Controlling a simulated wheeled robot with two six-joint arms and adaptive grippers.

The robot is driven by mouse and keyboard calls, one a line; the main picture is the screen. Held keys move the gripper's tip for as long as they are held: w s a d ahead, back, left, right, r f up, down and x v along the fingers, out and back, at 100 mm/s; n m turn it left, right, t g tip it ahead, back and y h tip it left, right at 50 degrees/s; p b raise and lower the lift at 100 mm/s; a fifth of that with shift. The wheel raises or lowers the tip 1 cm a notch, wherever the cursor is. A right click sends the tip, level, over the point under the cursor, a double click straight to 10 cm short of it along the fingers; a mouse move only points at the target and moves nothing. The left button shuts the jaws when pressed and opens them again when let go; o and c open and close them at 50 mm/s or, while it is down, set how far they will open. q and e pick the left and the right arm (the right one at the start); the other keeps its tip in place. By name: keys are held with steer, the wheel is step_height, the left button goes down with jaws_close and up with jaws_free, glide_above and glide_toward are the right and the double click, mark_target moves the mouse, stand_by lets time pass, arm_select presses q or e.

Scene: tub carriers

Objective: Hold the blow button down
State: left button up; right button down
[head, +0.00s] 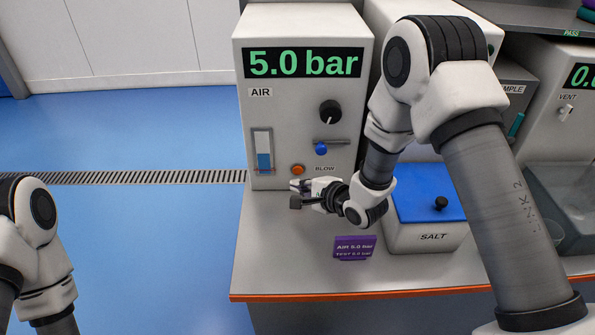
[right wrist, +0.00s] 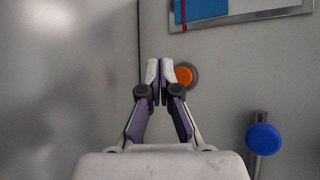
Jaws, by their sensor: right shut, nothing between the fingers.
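The blow button is an orange round button (head: 297,170) in a grey ring on the front of the white AIR unit (head: 290,112), left of the BLOW label. My right gripper (head: 296,192) is shut and empty, just below and in front of the button in the head view. In the right wrist view the closed fingertips (right wrist: 160,66) overlap the left edge of the orange button (right wrist: 186,76), which is partly hidden. I cannot tell whether they touch it. My left arm shows at the lower left, but its gripper is out of view.
The AIR display (head: 304,62) reads 5.0 bar. A blue-knobbed lever (head: 321,149), black dial (head: 330,112) and blue gauge (head: 264,160) are near the button. A purple sign (head: 355,247) and the SALT tub (head: 432,236) stand on the bench (head: 275,262).

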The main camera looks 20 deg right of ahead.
steer(key=shift+w+d+r, duration=0.1)
steer(key=shift+w+d, duration=0.2)
steer(key=shift+w, duration=0.5)
steer(key=shift+w, duration=0.15)
stand_by(0.7)
steer(key=shift+w+p, duration=0.2)
steer(key=shift+p, duration=0.1)
steer(key=shift+w+d, duration=0.1)
steer(key=shift+w+d, duration=0.15)
steer(key=shift+w, duration=0.25)
stand_by(1.3)
steer(key=shift+s+a, duration=0.25)
steer(key=shift+s, duration=0.55)
